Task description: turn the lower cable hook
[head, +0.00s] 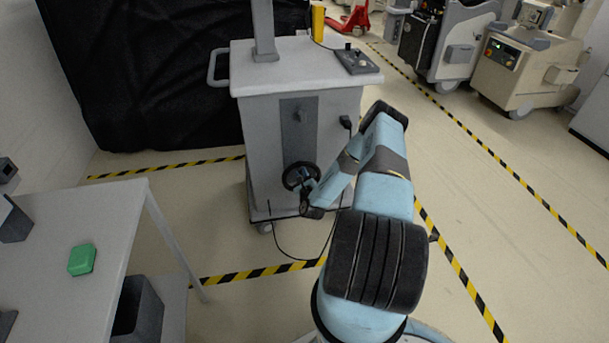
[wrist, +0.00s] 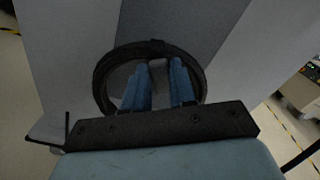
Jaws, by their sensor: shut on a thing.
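The grey cart (head: 260,130) stands ahead with a darker vertical panel (head: 291,135) on its front. A small upper hook (head: 299,115) sits high on the panel. A black ring (head: 287,178), like a coiled cable, is low on the panel; it also shows in the wrist view (wrist: 103,80). My gripper (head: 306,181) is at the ring. In the wrist view its blue fingers (wrist: 159,72) reach inside the ring and are shut on a small grey piece, the lower cable hook (wrist: 158,66). Most of the hook is hidden by the fingers.
A white table (head: 110,215) with a green box (head: 82,259) stands at the left. A thin black cable (head: 283,250) lies on the floor below the cart. Black and yellow tape (head: 250,273) marks the floor. Other carts (head: 525,70) stand at the back right.

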